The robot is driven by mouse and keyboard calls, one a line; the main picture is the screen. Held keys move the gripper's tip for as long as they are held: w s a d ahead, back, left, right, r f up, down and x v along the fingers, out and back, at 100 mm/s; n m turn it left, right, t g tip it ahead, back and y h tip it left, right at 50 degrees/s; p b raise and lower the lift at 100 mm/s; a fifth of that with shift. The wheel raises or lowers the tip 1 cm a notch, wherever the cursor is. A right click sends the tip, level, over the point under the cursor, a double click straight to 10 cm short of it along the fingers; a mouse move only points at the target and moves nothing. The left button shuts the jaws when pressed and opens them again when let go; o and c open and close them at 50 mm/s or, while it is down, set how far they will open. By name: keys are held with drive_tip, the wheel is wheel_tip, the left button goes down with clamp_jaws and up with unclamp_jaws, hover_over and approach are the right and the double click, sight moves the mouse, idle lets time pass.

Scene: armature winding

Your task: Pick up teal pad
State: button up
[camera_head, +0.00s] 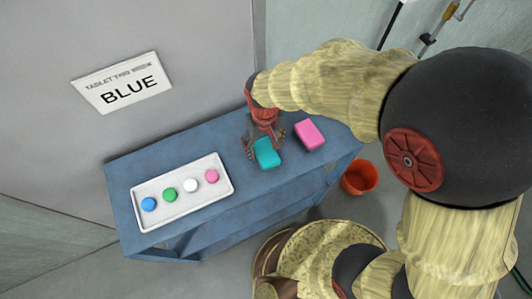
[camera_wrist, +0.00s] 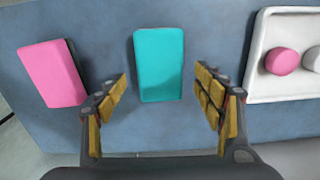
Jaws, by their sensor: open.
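The teal pad (camera_head: 267,153) lies flat on the blue table, just left of the pink pad. It also shows in the wrist view (camera_wrist: 159,64) as a rounded rectangle, upper middle. My gripper (camera_head: 263,139) is open and empty over the table close to the teal pad. In the wrist view the fingers of my gripper (camera_wrist: 163,88) spread to either side of the teal pad's near end, with clear gaps on both sides. The fingers do not appear to touch it. I cannot tell the exact height of the fingertips above the table.
A pink pad (camera_head: 310,134) lies right of the teal one. A white tray (camera_head: 150,216) with several round coloured tablets is on the table's left. A sign (camera_head: 122,83) reading "BLUE" hangs on the wall. A red bucket (camera_head: 360,178) stands on the floor.

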sight(264, 149)
wheel_tip(264, 149, down, 4)
drive_tip(key=shift+r+b, duration=0.25)
drive_tip(key=shift+b, duration=0.15)
drive_tip(key=c, duration=0.3)
drive_tip(key=c, duration=0.8)
